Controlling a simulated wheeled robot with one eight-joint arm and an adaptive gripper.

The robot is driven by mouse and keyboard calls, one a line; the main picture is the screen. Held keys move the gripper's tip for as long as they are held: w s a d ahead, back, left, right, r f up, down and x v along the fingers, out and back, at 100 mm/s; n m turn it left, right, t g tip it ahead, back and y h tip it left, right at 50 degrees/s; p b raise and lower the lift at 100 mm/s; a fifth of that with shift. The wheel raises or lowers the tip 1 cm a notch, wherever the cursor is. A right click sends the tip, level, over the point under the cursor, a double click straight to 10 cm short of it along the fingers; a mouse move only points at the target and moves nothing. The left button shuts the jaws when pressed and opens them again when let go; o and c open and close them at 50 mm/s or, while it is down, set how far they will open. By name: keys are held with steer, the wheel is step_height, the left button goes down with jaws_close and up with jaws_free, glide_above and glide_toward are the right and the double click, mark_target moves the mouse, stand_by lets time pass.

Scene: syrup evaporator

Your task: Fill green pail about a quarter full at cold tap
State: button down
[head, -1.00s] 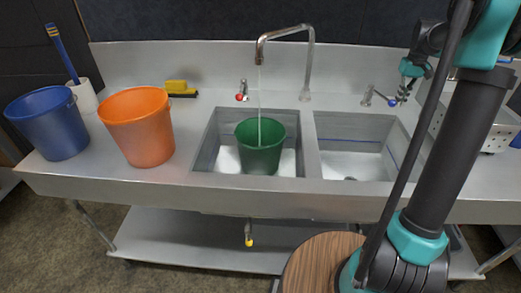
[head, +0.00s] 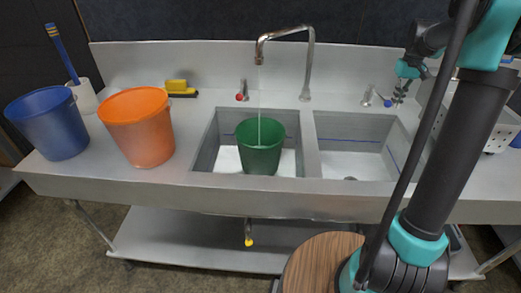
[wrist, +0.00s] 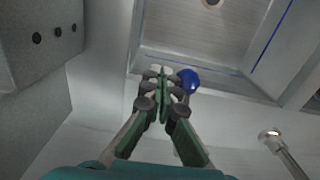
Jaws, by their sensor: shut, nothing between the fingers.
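The green pail (head: 259,158) stands upright in the left basin under the curved spout (head: 262,52). A thin pale water stream (head: 259,128) shows above and inside the pail; it is faint near the spout. I cannot see the water level. The cold tap (head: 368,93) with its blue knob (head: 387,103) is on the ledge behind the right basin. My gripper (head: 398,100) is shut and empty, just right of the knob. In the wrist view my closed fingertips (wrist: 161,76) are close beside the blue knob (wrist: 188,80); contact is unclear.
The red-knobbed tap (head: 242,93) is left of the spout. An orange pail (head: 138,127) and a blue pail (head: 50,122) stand on the left counter, with a yellow brush (head: 179,88) behind. The right basin (head: 352,163) is empty. A perforated metal box (head: 499,133) stands at the right.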

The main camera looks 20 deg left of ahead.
steer(key=shift+s+a, duration=0.5)
steer(key=shift+a, duration=0.15)
steer(key=shift+s+a, duration=0.3)
steer(key=shift+a, duration=0.3)
step_height(320, 180, up, 9)
steer(key=d, duration=0.2)
steer(key=shift+w, duration=0.2)
stand_by(0.4)
